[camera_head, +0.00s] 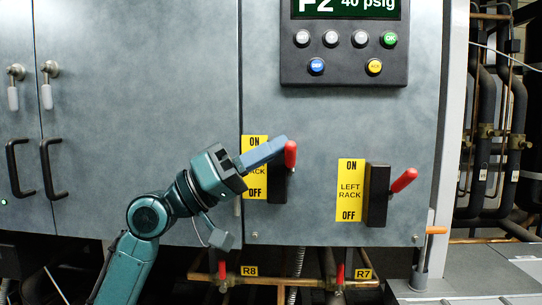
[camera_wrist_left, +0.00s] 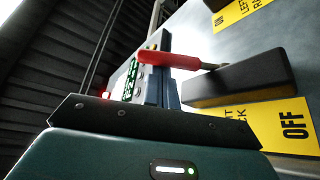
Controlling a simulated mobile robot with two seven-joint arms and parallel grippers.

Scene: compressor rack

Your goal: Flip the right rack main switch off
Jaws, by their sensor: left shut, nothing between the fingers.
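The right rack main switch is a black box (camera_head: 279,186) with a red handle (camera_head: 290,154), beside a yellow ON/OFF label (camera_head: 254,194) partly covered by my gripper. The handle stands up toward the ON end. My left gripper (camera_head: 284,141) is shut and empty, its blue-grey fingers reaching to the handle's upper end. In the left wrist view the red handle (camera_wrist_left: 170,60) crosses the fingers (camera_wrist_left: 160,75), and the black box (camera_wrist_left: 238,80) lies to the right. I cannot tell whether fingers and handle touch. My right gripper is not in view.
The left rack switch (camera_head: 377,195) with its raised red handle (camera_head: 404,180) stands to the right. A control panel (camera_head: 344,69) with buttons is above. Copper pipes with red valve handles (camera_head: 222,270) run below. Door handles (camera_head: 52,169) are at the left.

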